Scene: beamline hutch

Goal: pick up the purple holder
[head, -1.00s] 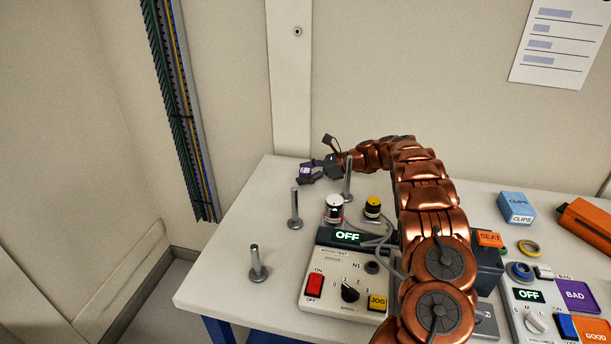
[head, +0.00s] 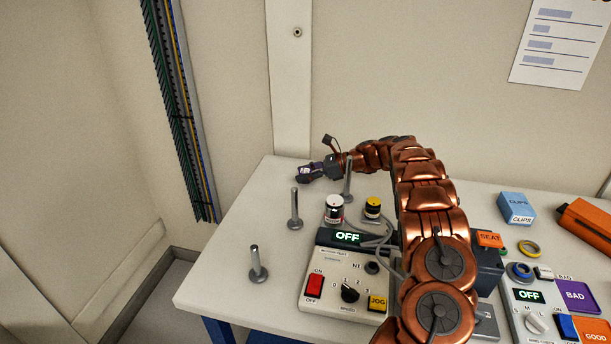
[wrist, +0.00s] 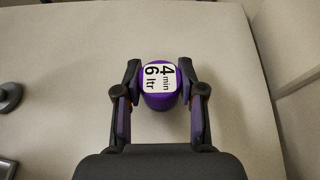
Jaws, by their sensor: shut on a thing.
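The purple holder (wrist: 160,101) is a small rounded purple piece with a white label reading "4 min 6 ltr" on top. In the wrist view it sits between the two fingers of my gripper (wrist: 161,88), which are shut on its sides. In the head view my gripper (head: 308,172) is at the far left of the white table, and the holder is mostly hidden by the fingers. I cannot tell whether the holder rests on the table or is lifted.
Metal posts (head: 295,209) stand on the table close to my gripper. A control box (head: 347,283) with an OFF display, a white-capped cylinder (head: 334,209) and a yellow-capped one (head: 373,207) are nearer. The wall is behind the table.

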